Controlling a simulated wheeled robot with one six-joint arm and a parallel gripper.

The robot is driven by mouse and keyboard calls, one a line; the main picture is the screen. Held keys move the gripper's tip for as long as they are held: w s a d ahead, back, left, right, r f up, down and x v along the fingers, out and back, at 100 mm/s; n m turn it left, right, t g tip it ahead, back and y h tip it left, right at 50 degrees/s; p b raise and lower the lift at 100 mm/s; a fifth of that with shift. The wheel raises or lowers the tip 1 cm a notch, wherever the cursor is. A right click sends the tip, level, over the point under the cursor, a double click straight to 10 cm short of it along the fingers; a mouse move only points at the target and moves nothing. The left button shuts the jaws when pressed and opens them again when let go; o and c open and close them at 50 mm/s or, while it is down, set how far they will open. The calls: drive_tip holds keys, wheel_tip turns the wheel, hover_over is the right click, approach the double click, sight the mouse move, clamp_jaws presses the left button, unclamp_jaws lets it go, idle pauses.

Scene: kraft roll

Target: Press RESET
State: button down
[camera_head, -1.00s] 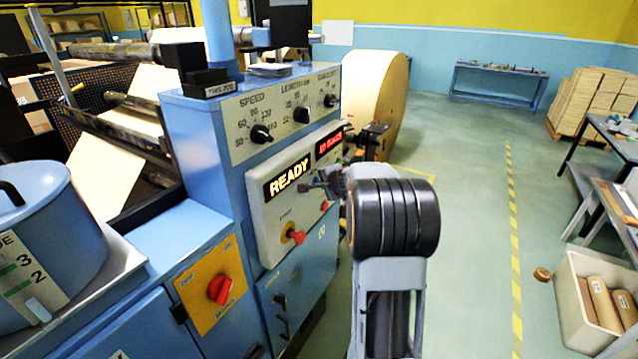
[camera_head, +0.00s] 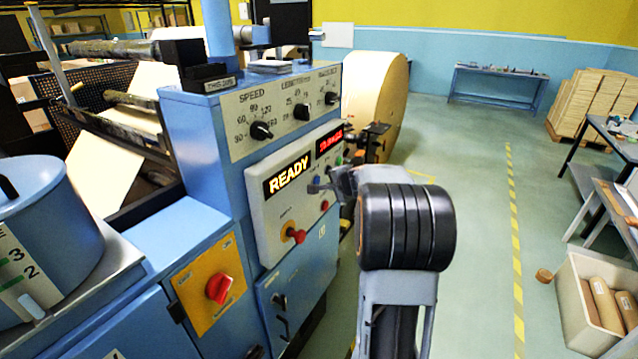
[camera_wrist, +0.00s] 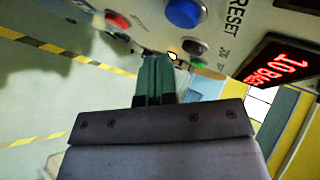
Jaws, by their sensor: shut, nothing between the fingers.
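The control panel (camera_head: 258,215) on the blue machine has a lit READY display (camera_head: 288,175) and a smaller red display (camera_head: 329,142). In the wrist view the RESET label (camera_wrist: 236,14) is beside a blue button (camera_wrist: 184,12). A red button (camera_wrist: 117,20) is left of it, and a dark button (camera_wrist: 193,47) is below it. My gripper (camera_wrist: 154,62) is shut and empty, its tips close to the panel and below the blue button in the picture. I cannot tell whether they touch. In the head view my gripper (camera_head: 318,187) is at the panel's right part, partly hidden by my arm.
A red rotary switch (camera_head: 220,288) on a yellow plate and a red knob (camera_head: 296,235) are nearby. A large kraft roll (camera_head: 378,100) stands behind the machine. Open floor with a yellow-striped line (camera_head: 515,240) lies to the right, beside a bin (camera_head: 577,300).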

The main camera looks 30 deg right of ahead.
drive_tip(key=shift+s+d+b, duration=0.3)
drive_tip(key=shift+s+d, duration=0.15)
drive_tip(key=shift+s, duration=0.35)
drive_tip(key=shift+s+d+b, duration=0.3)
drive_tip(key=shift+s+d, duration=0.1)
drive_tip(key=shift+s, duration=0.4)
drive_tip(key=s+a+f+n+g, duration=0.1)
drive_tip(key=s+a+n+g, duration=0.2)
drive_tip(key=s+a+n, duration=0.6)
drive_tip(key=s+a+f+n+g+y, duration=0.1)
drive_tip(key=s+a+n+g, duration=0.3)
drive_tip(key=s+a+n, duration=0.4)
drive_tip(key=s+a+f, duration=0.1)
drive_tip(key=s+a, duration=0.5)
drive_tip(key=a, duration=0.4)
drive_tip(key=shift+s+a+n, duration=0.15)
drive_tip(key=shift+a+n, duration=0.1)
drive_tip(key=shift+n, duration=0.15)
